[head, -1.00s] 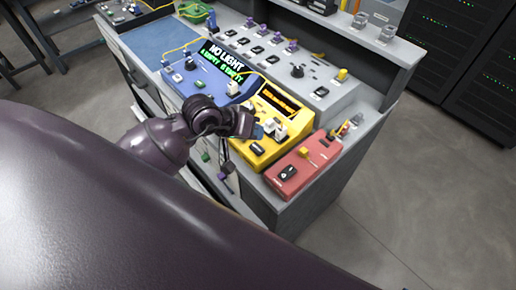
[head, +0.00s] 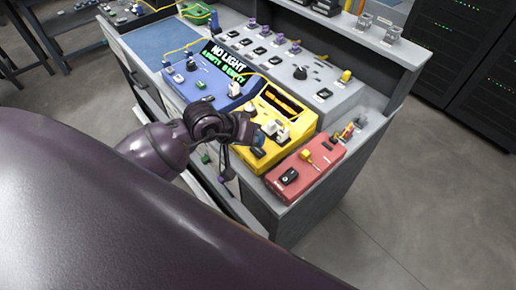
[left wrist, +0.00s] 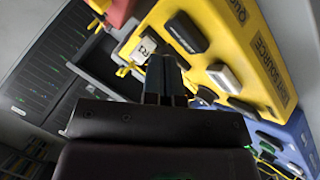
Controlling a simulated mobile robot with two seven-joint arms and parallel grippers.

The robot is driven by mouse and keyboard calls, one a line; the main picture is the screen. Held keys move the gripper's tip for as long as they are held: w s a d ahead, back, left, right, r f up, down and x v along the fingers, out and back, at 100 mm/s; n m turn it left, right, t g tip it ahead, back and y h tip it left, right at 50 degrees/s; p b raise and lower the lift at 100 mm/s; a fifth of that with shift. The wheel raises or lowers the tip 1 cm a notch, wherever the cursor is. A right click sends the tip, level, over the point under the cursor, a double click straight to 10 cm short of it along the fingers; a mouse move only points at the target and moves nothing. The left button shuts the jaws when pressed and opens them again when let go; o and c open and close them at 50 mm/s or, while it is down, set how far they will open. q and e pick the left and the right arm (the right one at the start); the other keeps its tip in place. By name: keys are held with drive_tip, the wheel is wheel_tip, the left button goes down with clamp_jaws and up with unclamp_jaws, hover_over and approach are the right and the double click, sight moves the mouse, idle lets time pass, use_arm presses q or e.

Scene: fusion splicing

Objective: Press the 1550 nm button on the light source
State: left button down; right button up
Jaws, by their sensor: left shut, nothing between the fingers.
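The light source is a yellow box (head: 272,160) with a dark display (head: 284,104), standing on the bench between a blue device and a red one. In the left wrist view the yellow light source (left wrist: 205,20) fills the upper right, with a dark button (left wrist: 186,33), a pale grey button (left wrist: 224,77) and another dark button (left wrist: 243,107) on its face. Button labels are not legible. My left gripper (head: 256,138) is shut and empty at the left side of the yellow box; its fingers (left wrist: 164,75) also show close to the box face. Contact with a button cannot be told. My right gripper is out of view.
The blue device (head: 215,88) reads "NO LIGHT". A red box (head: 305,167) stands to the right, near the bench end. A grey panel (head: 325,90) with several knobs lies behind. A yellow cable crosses the blue device. Dark racks (head: 465,70) stand at the far right.

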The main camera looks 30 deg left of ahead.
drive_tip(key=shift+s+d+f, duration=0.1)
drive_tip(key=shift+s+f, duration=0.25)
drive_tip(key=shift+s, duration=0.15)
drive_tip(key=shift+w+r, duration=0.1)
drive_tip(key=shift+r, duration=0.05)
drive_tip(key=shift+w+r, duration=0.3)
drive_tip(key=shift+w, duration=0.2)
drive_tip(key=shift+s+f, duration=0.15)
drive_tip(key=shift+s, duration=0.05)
use_arm(q)
drive_tip(key=shift+f, duration=0.1)
drive_tip(key=shift+f+b, duration=0.4)
drive_tip(key=shift+b, duration=0.05)
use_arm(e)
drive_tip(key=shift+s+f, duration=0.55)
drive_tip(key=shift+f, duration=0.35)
